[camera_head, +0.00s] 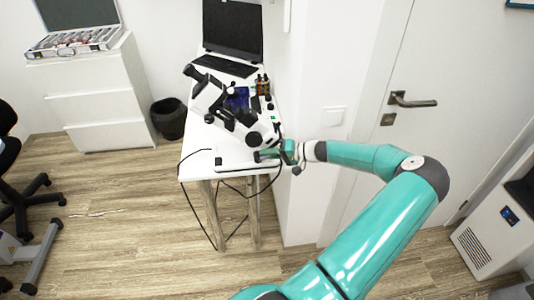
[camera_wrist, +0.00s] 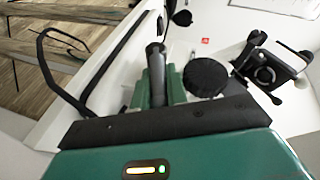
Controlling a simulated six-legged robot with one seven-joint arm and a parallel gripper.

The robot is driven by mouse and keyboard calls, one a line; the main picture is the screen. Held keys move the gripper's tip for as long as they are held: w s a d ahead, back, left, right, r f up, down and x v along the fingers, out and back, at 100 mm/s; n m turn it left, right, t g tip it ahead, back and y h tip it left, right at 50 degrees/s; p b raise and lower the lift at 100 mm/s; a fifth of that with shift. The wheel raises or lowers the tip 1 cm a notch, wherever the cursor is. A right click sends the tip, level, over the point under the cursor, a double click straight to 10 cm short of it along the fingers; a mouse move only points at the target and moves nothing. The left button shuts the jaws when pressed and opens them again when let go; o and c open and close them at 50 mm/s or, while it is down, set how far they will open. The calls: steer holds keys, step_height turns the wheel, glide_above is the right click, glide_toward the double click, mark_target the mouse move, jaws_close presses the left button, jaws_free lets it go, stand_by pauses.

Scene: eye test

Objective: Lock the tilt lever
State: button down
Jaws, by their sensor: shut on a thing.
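My gripper (camera_head: 272,154) is at the near right corner of the white table, beside the white and black eye-test device (camera_head: 233,112). In the wrist view my gripper (camera_wrist: 157,88) has its teal fingers closed around a dark, rod-shaped lever (camera_wrist: 155,62), which I take to be the tilt lever. Its rounded end sticks out beyond the fingers, and its base is hidden by the gripper body. A black ribbed round knob (camera_wrist: 205,77) sits just right of the fingers. I cannot tell whether the lever is locked.
The white table (camera_head: 200,150) also bears a laptop (camera_head: 233,35) and small dark bottles (camera_head: 263,84). A black cable (camera_head: 186,162) hangs over its front edge. A door with a handle (camera_head: 412,101) is on the right. The wooden floor at front left is mostly clear.

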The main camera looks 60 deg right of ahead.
steer(key=shift+f+t+y, duration=0.25)
steer(key=shift+t+y, duration=0.05)
steer(key=shift+t, duration=0.1)
stand_by(0.3)
steer(key=c, duration=1.4)
jaws_free()
steer(key=v, duration=1.3)
steer(key=shift+s+d+f, duration=0.1)
steer(key=shift+s+f, duration=0.05)
steer(key=shift+s, duration=0.3)
